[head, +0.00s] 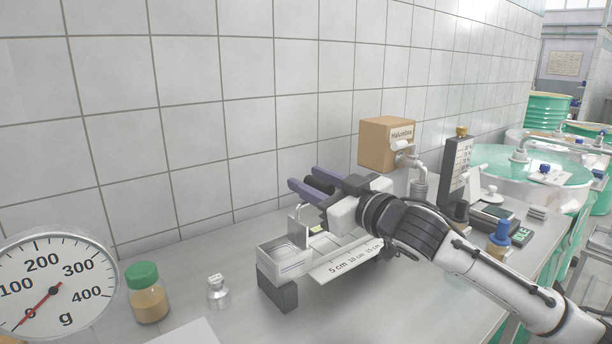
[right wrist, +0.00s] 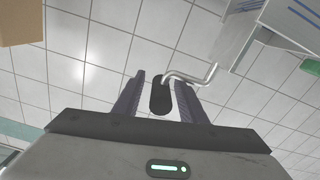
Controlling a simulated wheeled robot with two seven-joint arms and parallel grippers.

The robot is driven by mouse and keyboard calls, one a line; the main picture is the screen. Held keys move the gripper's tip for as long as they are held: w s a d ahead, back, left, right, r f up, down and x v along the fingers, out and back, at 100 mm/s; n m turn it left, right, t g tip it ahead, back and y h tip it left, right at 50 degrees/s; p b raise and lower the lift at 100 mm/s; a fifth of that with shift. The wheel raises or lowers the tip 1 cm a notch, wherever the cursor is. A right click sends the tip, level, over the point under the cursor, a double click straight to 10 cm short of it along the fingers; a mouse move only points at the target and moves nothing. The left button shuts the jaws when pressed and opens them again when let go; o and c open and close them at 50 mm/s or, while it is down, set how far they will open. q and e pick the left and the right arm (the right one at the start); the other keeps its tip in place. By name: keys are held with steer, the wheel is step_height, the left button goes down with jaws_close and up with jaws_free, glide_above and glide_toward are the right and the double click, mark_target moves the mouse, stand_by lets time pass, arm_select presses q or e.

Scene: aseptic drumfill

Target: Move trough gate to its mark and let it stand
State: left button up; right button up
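The metal trough (head: 284,262) stands on the bench with a scale strip (head: 345,264) marked 5, 10 and 15 cm along its front. An upright plate with a thin metal rod (head: 297,213) rises at the trough, seemingly the gate. My right gripper (head: 312,187) is above the trough, its purple fingers pointing left. A black grip (head: 319,185) lies between the fingers. In the right wrist view the black grip (right wrist: 160,96) joins a bent metal rod (right wrist: 197,77), with gaps to both fingers. The gripper hides part of the trough. My left gripper is out of view.
A dial scale (head: 55,285) and a green-lidded jar (head: 148,295) stand at left, with a small glass bottle (head: 218,291) beside the trough. A cardboard box (head: 385,143) and a tap (head: 407,155) are behind my right arm. Green drums (head: 545,111) stand at right.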

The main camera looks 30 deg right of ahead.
steer(key=shift+w, duration=0.75)
steer(key=shift+w+a, duration=0.1)
steer(key=shift+w, duration=0.1)
jaws_close()
step_height(320, 180, down, 3)
steer(key=shift+f+b, duration=0.1)
steer(key=shift+b, duration=0.55)
jaws_free()
steer(key=shift+s, duration=0.1)
